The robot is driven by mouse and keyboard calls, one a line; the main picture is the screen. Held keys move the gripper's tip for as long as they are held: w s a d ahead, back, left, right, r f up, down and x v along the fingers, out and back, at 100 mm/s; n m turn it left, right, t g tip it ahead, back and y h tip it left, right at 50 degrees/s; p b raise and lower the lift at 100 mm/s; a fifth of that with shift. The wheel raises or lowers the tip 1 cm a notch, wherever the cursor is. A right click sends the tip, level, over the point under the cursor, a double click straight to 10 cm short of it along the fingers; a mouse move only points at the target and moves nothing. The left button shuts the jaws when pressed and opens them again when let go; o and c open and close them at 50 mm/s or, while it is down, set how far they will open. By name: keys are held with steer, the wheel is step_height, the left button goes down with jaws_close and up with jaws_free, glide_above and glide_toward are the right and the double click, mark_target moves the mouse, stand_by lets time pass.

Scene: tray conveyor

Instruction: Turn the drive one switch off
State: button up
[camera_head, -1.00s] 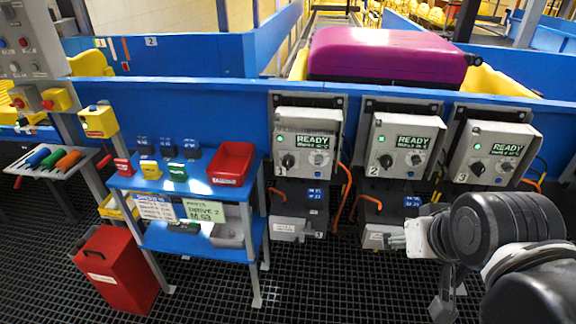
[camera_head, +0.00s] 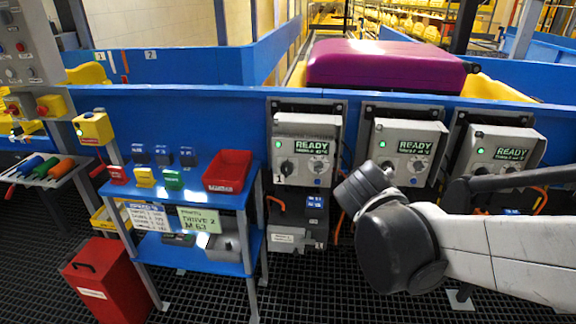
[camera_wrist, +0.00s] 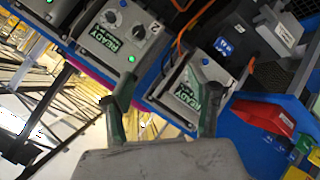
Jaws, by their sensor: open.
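The drive one box (camera_head: 303,150) is grey, marked 1, with a lit READY display and a green lamp. Its black rotary switch (camera_head: 288,166) sits at the lower left of its face, beside a grey round dial (camera_head: 318,165). In the wrist view this box (camera_wrist: 188,92) is partly behind the right finger, and I cannot make out its black switch. My gripper (camera_wrist: 165,98) is open, with nothing between its fingers. In the head view my wrist is right of the drive one box, and the fingers are hidden.
The drive two box (camera_head: 408,148) and drive three box (camera_head: 503,150) stand to the right, also showing READY. A blue stand (camera_head: 190,190) with a red bin (camera_head: 228,170) and small padlock-like blocks is left. A purple suitcase (camera_head: 385,65) lies on the conveyor behind.

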steer(key=w+a+f+n+t+b, duration=0.3)
steer(key=w+a+f+n, duration=0.15)
steer(key=w+a, duration=0.45)
steer(key=n+t+y+b, duration=0.2)
steer(key=n+t+b, duration=0.15)
steer(key=n, duration=0.25)
glide_toward(286, 173)
steer(key=shift+t, duration=0.45)
steer(key=w, duration=0.3)
steer(key=w+d+b, duration=0.1)
steer(key=w, duration=0.7)
steer(key=shift+w+d+f+b, duration=0.1)
steer(key=shift+d+f+b, duration=0.1)
steer(key=shift+f+b, duration=0.15)
steer(key=shift+c, duration=0.2)
steer(key=c, duration=1.1)
